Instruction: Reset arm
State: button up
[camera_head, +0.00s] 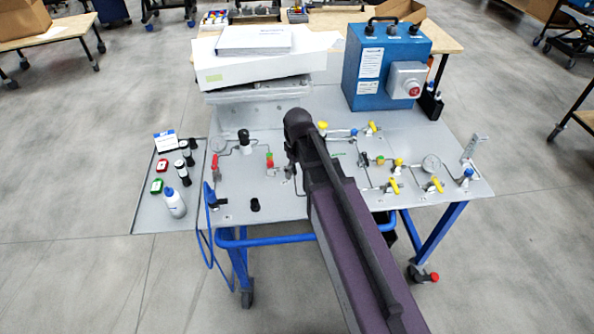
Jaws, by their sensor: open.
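My arm reaches in from the bottom right over the middle of the assembly table (285,205). Its dark far end is above the table's centre, near a red and green fitting on the panel. I cannot make out my gripper's fingers; they are hidden behind or beneath the arm. I see nothing held. The arm covers part of the table's middle and front edge.
A blue box (371,75) with a red button stands at the back right. White boxes (263,72) are stacked at the back left.

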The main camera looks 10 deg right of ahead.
dwell(0.4)
jog(key=s+d+m, duration=0.6)
jog(key=s+m, duration=0.1)
jog(key=s, duration=0.3)
jog(key=shift+d, duration=0.15)
dwell(2.1)
jog(key=c, duration=0.5)
jog(key=shift+d, duration=0.1)
